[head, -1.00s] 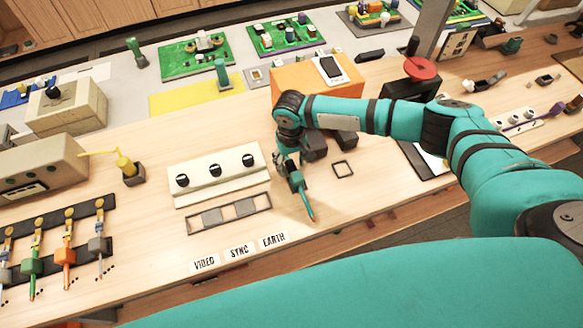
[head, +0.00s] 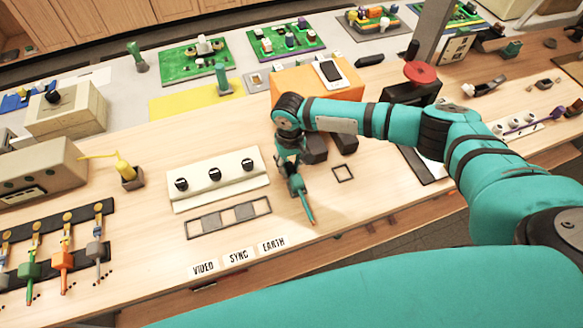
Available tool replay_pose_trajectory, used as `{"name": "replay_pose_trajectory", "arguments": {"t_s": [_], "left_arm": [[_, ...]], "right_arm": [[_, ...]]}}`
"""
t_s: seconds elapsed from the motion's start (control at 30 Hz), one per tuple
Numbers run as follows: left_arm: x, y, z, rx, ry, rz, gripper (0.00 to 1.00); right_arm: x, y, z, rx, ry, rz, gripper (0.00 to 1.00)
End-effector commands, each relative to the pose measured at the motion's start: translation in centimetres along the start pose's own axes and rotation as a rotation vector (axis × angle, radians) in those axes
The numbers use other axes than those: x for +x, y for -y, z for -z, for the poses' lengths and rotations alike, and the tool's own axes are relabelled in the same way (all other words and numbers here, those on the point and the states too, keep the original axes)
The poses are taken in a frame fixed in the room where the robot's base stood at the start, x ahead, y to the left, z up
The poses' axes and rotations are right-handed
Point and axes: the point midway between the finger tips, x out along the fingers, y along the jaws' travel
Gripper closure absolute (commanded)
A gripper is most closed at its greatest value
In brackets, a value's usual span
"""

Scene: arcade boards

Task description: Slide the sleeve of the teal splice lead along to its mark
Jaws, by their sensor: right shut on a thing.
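My right gripper (head: 295,182) is low over the bench, right of the white panel with black knobs. It is shut on a slim teal piece with a reddish tip (head: 309,210), which points down toward the bench's front edge. The fingers hide much of this piece, so I cannot make out a separate sleeve or a mark on it. At the far left several leads lie on a black rail; the green lead (head: 31,268), orange lead (head: 66,260) and grey lead (head: 98,248) show clearly. The leftmost lead is cut off by the picture edge. My left gripper is out of view.
The knob panel (head: 218,190) and a sectioned grey strip (head: 190,230) lie left of the gripper. VIDEO, SYNC and EARTH labels (head: 238,256) lie near the front edge. A small square outline (head: 336,179) and dark blocks (head: 345,144) are close on the right.

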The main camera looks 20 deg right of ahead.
Motion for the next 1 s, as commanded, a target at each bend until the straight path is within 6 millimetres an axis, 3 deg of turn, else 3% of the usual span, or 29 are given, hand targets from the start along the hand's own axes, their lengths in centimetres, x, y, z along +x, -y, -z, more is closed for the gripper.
{"name": "replay_pose_trajectory", "arguments": {"t_s": [0.3,0.67,0.7,0.87,1.0], "left_arm": [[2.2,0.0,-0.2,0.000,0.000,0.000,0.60],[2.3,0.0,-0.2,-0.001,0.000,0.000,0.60],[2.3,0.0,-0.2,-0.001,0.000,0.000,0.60],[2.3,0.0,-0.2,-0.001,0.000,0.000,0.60],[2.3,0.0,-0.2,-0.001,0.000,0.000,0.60]], "right_arm": [[0.2,0.1,3.5,0.002,-0.003,0.001,1.00],[0.0,0.1,3.9,0.000,-0.001,0.001,1.00],[0.0,0.1,3.9,0.000,-0.001,0.001,0.68],[0.0,0.1,3.9,0.000,-0.001,0.001,0.47],[0.0,0.1,3.9,0.000,-0.001,0.001,0.46]]}}
